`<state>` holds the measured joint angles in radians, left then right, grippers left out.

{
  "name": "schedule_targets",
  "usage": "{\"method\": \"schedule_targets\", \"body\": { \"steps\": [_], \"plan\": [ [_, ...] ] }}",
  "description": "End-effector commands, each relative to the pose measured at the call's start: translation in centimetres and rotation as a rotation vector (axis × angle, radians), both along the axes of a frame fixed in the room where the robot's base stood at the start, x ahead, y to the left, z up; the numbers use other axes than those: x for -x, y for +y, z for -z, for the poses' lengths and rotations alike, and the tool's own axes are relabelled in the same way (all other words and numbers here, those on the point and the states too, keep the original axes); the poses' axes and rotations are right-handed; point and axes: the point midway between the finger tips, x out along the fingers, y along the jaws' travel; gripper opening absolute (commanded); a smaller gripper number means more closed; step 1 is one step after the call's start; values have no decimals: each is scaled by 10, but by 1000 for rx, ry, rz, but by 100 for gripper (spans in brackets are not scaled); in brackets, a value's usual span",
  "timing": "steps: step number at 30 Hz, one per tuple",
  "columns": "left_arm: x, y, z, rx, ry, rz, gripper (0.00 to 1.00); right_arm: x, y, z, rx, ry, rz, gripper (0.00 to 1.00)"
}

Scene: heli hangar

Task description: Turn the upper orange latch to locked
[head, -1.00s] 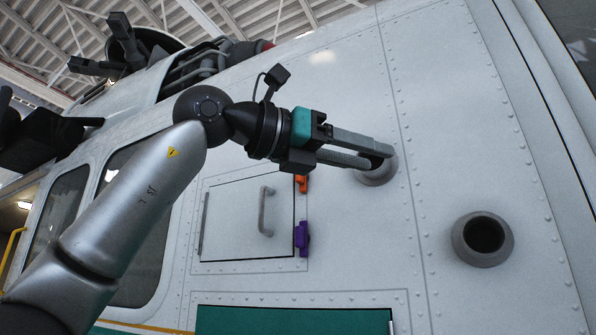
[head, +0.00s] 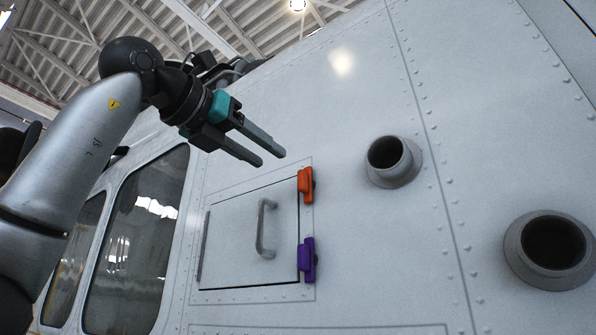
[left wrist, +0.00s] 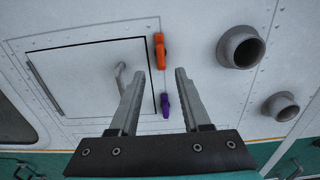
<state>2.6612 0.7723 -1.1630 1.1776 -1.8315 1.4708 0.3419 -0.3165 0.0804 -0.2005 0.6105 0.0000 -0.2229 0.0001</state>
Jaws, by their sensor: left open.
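The upper orange latch (head: 305,185) sits at the upper right corner of a square hatch door (head: 232,240) on the white helicopter side; its long side runs roughly up and down. It also shows in the left wrist view (left wrist: 160,52). A purple latch (head: 307,260) is below it on the same edge, also in the left wrist view (left wrist: 165,104). My left gripper (head: 272,147) is open and empty, above and left of the orange latch, apart from it. In the left wrist view its fingers (left wrist: 158,82) point toward the hatch's right side. My right gripper is not in view.
A grey handle (head: 262,228) stands out from the hatch door. Dark windows (head: 140,240) lie to the left. The panel between latch and ports is clear.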

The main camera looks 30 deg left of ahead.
Motion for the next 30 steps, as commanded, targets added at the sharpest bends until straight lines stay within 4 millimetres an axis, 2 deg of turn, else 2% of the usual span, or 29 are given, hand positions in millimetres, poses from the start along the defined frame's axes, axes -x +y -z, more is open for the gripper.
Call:
{"method": "schedule_targets", "body": {
  "steps": [1,6,13,18,27,30],
  "plan": [
    [-13,-1,-2,0,4,-1,48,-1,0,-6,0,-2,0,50],
    [-50,-4,-2,1,4,0,48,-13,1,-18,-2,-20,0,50],
    [-85,-7,-2,1,2,0,48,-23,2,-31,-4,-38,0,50],
    [-96,-8,-1,0,-1,1,48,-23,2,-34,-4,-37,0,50],
    [-98,-8,0,0,-1,1,48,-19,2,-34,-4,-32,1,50],
    [-97,-8,0,0,-1,1,36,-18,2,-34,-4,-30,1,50]
  ]
}}
